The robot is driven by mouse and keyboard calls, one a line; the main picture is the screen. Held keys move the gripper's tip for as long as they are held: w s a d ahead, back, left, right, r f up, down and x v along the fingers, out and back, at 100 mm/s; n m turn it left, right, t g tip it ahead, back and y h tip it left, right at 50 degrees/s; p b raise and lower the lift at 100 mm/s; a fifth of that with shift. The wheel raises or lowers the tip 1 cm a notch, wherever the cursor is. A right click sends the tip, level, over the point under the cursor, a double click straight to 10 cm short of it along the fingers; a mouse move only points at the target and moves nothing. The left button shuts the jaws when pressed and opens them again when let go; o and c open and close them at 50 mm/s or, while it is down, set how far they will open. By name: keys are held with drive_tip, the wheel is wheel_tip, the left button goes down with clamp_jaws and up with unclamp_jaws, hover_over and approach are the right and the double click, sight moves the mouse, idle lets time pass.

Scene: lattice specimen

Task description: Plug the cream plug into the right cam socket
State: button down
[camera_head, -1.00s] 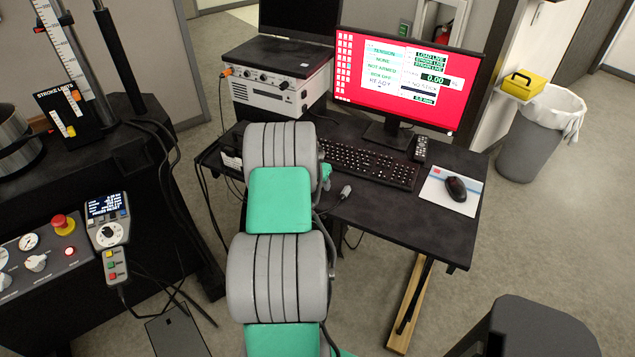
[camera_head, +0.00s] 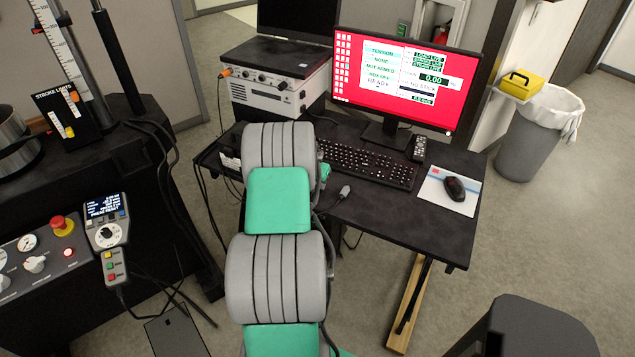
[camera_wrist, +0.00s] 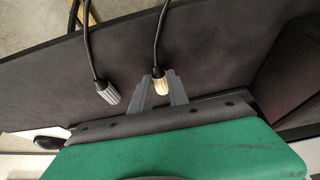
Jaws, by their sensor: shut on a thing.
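In the wrist view the cream plug (camera_wrist: 161,86), on a dark cable, sits between the two grey fingers of my gripper (camera_wrist: 160,88), which is shut on it. The plug is low over or at the dark desk surface; I cannot tell whether it touches. A grey plug (camera_wrist: 108,92) on its own cable lies to its left, and a grey plug also shows on the desk in the head view (camera_head: 344,191). In the head view my arm hides the gripper and the cream plug. I cannot make out the right cam socket in either view.
The black desk (camera_head: 428,225) carries a keyboard (camera_head: 366,165), a mouse (camera_head: 455,188), a remote (camera_head: 419,148) and a monitor (camera_head: 405,85). A white instrument (camera_head: 272,95) with knobs stands at the back left. A control console (camera_head: 150,200) stands left. Cables hang between it and the desk.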

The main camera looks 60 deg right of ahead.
drive_tip(key=shift+r+p, duration=1)
drive_tip(key=shift+r, duration=1.45)
